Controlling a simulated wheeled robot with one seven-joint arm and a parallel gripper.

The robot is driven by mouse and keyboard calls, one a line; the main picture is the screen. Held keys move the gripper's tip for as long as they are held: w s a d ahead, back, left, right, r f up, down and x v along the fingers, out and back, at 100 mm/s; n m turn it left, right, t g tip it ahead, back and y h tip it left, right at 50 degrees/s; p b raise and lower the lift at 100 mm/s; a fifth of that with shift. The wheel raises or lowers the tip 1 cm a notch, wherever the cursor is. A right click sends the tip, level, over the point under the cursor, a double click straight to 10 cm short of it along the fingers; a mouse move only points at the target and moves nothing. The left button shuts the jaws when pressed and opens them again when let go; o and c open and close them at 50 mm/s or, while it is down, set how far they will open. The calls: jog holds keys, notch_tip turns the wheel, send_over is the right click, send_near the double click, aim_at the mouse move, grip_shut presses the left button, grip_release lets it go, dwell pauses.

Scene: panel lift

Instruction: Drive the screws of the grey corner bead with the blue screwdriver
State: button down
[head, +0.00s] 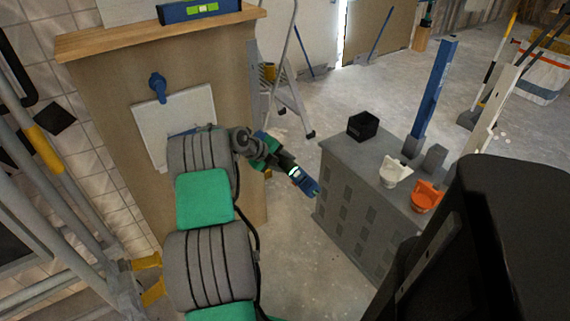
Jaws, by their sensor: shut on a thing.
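My gripper (298,178) is at the end of my arm, left of the grey cabinet and above the floor. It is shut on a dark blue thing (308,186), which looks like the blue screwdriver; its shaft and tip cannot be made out. A narrow grey strip (253,72), apparently the corner bead, runs down the right edge of the wooden panel (110,80). My gripper is apart from it, lower and to the right. My arm may hide part of the strip's lower end, and its screws are too small to see.
A grey cabinet (345,205) bears a black box (363,126), white (395,172) and orange (427,197) holders and a tall blue bar (434,90). A white plate (180,118) and blue knob (158,84) are on the panel. A stepladder (287,85) stands behind.

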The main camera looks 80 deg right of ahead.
aim_at(288, 166)
jog(key=shift+w+d+r+b, duration=0.2)
jog(key=shift+w+d+b, duration=0.15)
jog(key=shift+w+d+r, duration=0.1)
jog(key=shift+r, duration=0.05)
dwell(2.1)
jog(key=shift+s+a+b, duration=0.65)
jog(key=shift+s+a, duration=0.95)
jog(key=shift+s, duration=0.25)
jog(key=shift+f, duration=0.2)
